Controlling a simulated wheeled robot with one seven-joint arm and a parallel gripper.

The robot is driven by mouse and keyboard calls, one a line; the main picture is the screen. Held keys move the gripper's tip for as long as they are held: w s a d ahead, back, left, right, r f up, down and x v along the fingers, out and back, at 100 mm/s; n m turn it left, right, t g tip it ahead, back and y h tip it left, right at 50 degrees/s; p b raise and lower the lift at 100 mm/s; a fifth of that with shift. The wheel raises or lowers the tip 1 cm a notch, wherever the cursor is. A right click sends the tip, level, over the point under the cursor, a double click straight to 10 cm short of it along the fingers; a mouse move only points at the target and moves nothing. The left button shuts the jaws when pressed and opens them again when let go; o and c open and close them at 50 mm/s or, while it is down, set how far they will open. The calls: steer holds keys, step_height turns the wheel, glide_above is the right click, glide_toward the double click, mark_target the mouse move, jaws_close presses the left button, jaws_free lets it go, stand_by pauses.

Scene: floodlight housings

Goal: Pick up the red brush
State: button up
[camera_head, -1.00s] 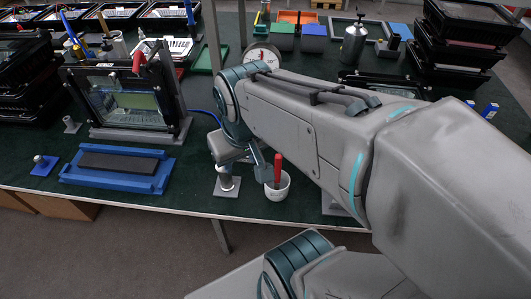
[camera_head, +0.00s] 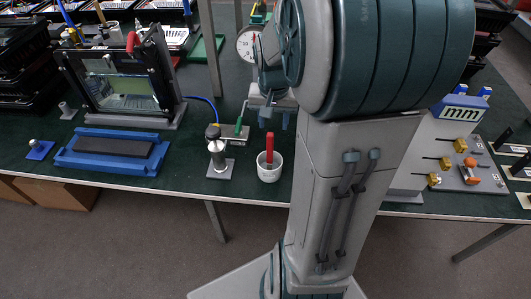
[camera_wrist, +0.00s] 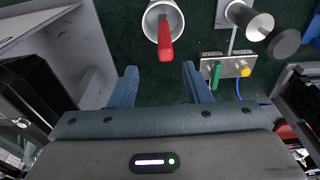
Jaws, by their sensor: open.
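The red brush (camera_head: 269,148) stands in a white cup (camera_head: 269,173) near the front edge of the green table. Only its red handle shows above the rim; its lower end is hidden inside the cup. In the wrist view the red handle (camera_wrist: 165,42) points out of the white cup (camera_wrist: 154,22) towards my gripper. My gripper (camera_wrist: 160,80) is open and empty, with the handle ahead of the gap between its fingers and not between them. In the head view my gripper (camera_head: 275,118) hangs above and behind the cup, apart from the brush.
A metal cylinder on a plate (camera_head: 218,158) stands left of the cup. A small block with a green lever (camera_head: 237,131) sits behind it, with a blue hose. A blue tray (camera_head: 112,150) lies further left. A valve board (camera_head: 462,172) is to the right, beyond my arm.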

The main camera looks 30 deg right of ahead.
mark_target(270, 133)
step_height(270, 133, down, 3)
steer(key=shift+w+r, duration=0.1)
steer(key=shift+w, duration=0.05)
steer(key=f, duration=0.4)
steer(key=shift+w+a+f, duration=0.1)
steer(key=shift+w+a, duration=0.15)
steer(key=shift+w, duration=0.05)
steer(key=shift+f, duration=0.5)
jaws_close()
